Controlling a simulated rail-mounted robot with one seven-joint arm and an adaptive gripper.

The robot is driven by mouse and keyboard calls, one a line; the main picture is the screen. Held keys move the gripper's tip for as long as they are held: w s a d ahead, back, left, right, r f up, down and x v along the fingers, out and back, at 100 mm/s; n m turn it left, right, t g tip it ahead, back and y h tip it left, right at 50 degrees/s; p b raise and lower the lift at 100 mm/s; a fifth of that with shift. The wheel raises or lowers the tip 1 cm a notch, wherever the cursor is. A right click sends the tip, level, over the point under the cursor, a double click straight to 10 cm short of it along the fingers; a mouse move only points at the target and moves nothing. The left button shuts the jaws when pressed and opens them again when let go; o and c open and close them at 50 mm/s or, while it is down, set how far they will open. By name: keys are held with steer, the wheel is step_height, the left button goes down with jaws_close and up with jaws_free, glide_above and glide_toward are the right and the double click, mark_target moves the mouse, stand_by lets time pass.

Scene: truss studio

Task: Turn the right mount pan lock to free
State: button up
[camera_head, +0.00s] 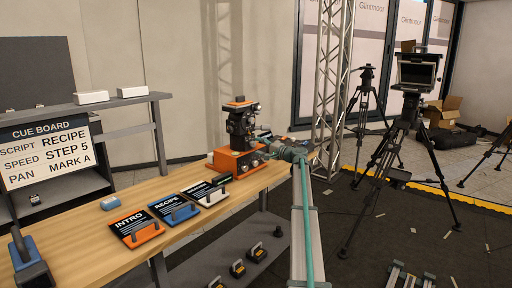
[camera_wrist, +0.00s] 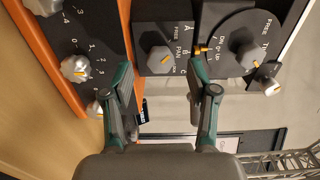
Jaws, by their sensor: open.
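The mount (camera_head: 240,125) is a dark device on an orange base with knobs, at the far end of the wooden bench. In the wrist view, a grey knob (camera_wrist: 160,60) with an orange mark sits on a black plate marked PAN, FREE and several letters. A round tilt dial (camera_wrist: 242,45) with its own grey knob is to its right. A smaller knob (camera_wrist: 265,84) with a yellow mark is below that dial. My gripper (camera_wrist: 160,88) is open and empty, its fingers either side of the pan knob in the picture; I cannot tell whether they touch it. My gripper (camera_head: 280,149) is beside the mount.
An orange-edged panel with a numbered knob (camera_wrist: 76,67) is left of my fingers. The bench (camera_head: 90,240) holds several cue cards, such as INTRO (camera_head: 135,227). A cue board (camera_head: 46,155) stands left. A truss (camera_head: 332,80) and tripods (camera_head: 405,120) are at right.

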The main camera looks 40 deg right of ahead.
steer(key=shift+v, duration=2.3)
